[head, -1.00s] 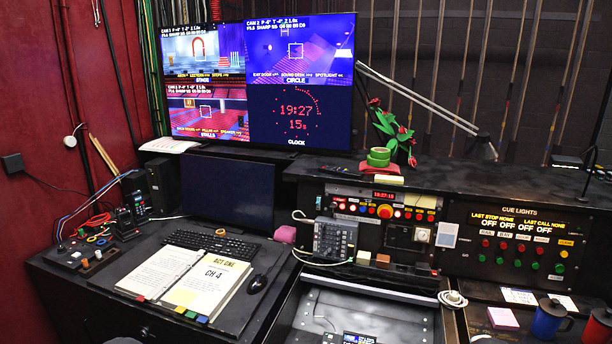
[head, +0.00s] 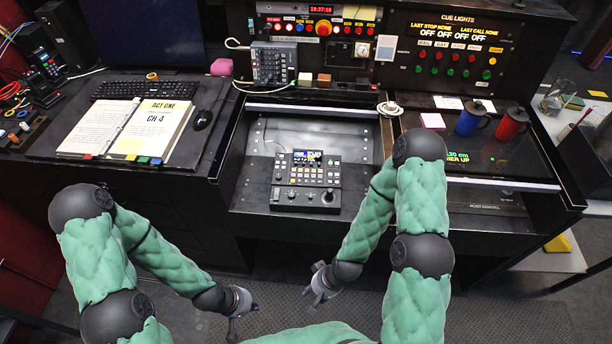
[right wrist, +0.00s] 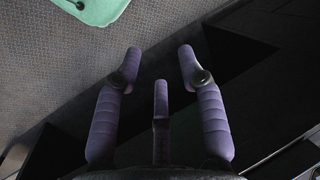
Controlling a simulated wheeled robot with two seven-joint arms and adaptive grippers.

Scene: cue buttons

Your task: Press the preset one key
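A small dark control panel (head: 306,183) with a lit blue screen, rows of keys and a joystick sits in the open drawer (head: 262,134) of the desk. Its key labels are too small to read, so I cannot tell which key is preset one. My left gripper (head: 245,311) hangs low in front of the desk, empty, its fingers apart. My right gripper (head: 313,285) hangs below and in front of the panel, touching nothing. In the right wrist view my right gripper (right wrist: 160,62) shows its purple fingers spread, with nothing between them.
The open script binder (head: 130,128), keyboard (head: 145,90) and mouse (head: 202,119) lie on the left. A grey keypad unit (head: 274,63) stands behind the drawer. The cue light panel (head: 455,50), a blue mug (head: 470,119) and a red mug (head: 511,124) are right.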

